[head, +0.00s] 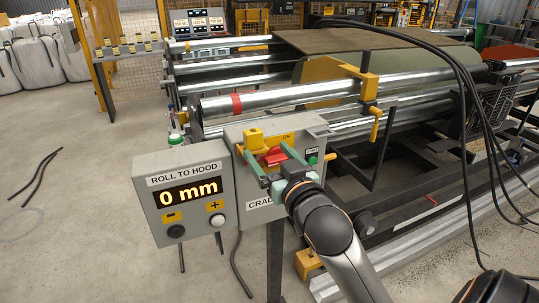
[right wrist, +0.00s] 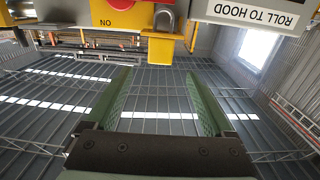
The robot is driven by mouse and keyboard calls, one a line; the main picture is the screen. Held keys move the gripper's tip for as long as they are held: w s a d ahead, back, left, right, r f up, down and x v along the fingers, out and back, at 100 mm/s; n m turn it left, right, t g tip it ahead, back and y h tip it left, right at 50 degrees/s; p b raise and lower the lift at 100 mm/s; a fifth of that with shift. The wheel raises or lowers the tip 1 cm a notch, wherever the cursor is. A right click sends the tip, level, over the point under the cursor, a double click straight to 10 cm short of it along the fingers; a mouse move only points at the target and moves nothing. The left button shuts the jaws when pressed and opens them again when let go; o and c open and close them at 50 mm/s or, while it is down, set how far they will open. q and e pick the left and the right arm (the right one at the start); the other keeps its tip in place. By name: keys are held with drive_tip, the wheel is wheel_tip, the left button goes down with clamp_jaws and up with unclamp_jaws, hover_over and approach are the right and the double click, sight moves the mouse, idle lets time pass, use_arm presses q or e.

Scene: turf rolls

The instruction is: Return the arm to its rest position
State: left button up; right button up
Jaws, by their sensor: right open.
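My right gripper (head: 263,149) is in front of the grey cradle control box, with its green fingers spread on either side of a red switch (head: 273,157) as the head view shows it. A red knob on a yellow plate (right wrist: 104,17) and a padlock-like shackle (right wrist: 164,19) show above the fingertips there. My arm and gripper hide part of the cradle box (head: 231,137). My left gripper is not in view.
A grey "ROLL TO HOOD" box (head: 155,205) reading 0 mm stands left of the gripper. Behind is a machine with steel rollers (head: 270,98) and a yellow clamp (head: 369,87). Black cables (head: 463,75) hang at right. Floor at left is mostly clear, with dark rods (head: 36,175).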

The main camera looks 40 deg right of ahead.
idle(0.3)
drive_tip(key=s+a+f+n+g+y+p, duration=0.1)
drive_tip(key=a+f+n+g+y, duration=0.15)
drive_tip(key=f, duration=0.85)
drive_tip(key=s+a+f+n+g+y+p, duration=0.15)
drive_tip(key=a+f, duration=0.25)
drive_tip(key=f, duration=0.6)
drive_tip(key=s+a+f+g+y, duration=0.1)
drive_tip(key=s+a+f+g, duration=0.1)
drive_tip(key=s+a+f, duration=0.2)
drive_tip(key=s+a+f+g+y, duration=0.1)
drive_tip(key=s+a+f, duration=0.3)
drive_tip(key=s+f, duration=0.7)
wheel_tip(320, 180, down, 3)
drive_tip(key=shift+s+a+n+g+y, duration=0.3)
drive_tip(key=shift+a+g+y, duration=0.1)
drive_tip(key=shift+g, duration=0.2)
